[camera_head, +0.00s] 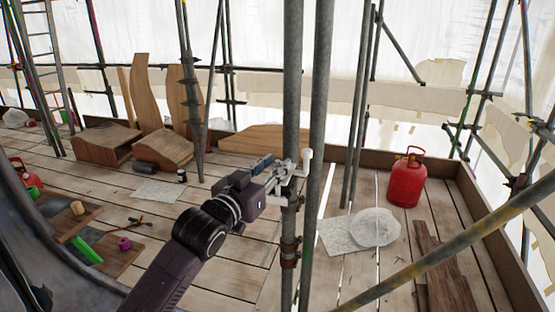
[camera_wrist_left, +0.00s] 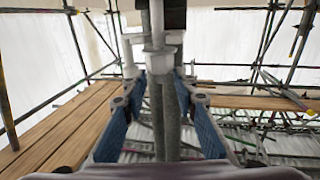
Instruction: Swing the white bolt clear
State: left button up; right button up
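A white bolt (camera_head: 307,160) stands out at the coupler on the upright scaffold poles (camera_head: 292,100) in the middle of the head view. In the left wrist view, white metal parts (camera_wrist_left: 157,60) sit in front of the poles, with a white cylinder (camera_wrist_left: 129,55) to their left. I cannot tell for sure which of these is the bolt. My left gripper (camera_head: 278,172) is right at the coupler. In the left wrist view its blue-padded fingers (camera_wrist_left: 158,88) are spread, with the poles and coupler between them. Contact is unclear. My right gripper is not in view.
A red gas bottle (camera_head: 406,180) stands at the right, near a clear round plastic item (camera_head: 375,228). A diagonal pole (camera_head: 460,245) crosses the lower right. Wooden pieces (camera_head: 165,150) stand at the back left. Small tools and a green item (camera_head: 86,250) lie at the left.

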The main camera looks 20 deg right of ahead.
pick_arm(q)
jog(key=shift+x, duration=1.05)
grip_shut()
